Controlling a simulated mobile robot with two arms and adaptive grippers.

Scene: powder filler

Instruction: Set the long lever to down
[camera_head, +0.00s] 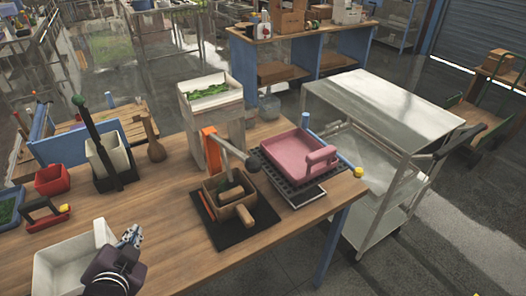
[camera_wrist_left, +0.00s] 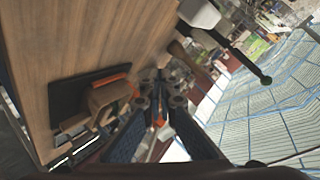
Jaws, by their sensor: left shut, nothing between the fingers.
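A long dark lever (camera_head: 97,140) with a green knob stands up, leaning left, beside a white container on a black base (camera_head: 118,181) at the table's left. In the left wrist view a long dark lever (camera_wrist_left: 238,55) with a round knob shows at upper right. A second lever (camera_head: 233,148) with a black ball knob slants from an orange post over a wooden box (camera_head: 222,186) in the middle. My left gripper (camera_head: 132,236) is shut and empty above the front left of the table, apart from both levers; its fingers (camera_wrist_left: 160,85) show in the left wrist view. My right gripper is out of view.
A white bin (camera_head: 62,262) lies beside and under my left gripper. A red tray (camera_head: 52,180) and a red-black tool (camera_head: 45,218) lie at the left. A pink tray (camera_head: 296,158) sits at the right. Bare tabletop (camera_head: 165,215) lies between the left gripper and the wooden box.

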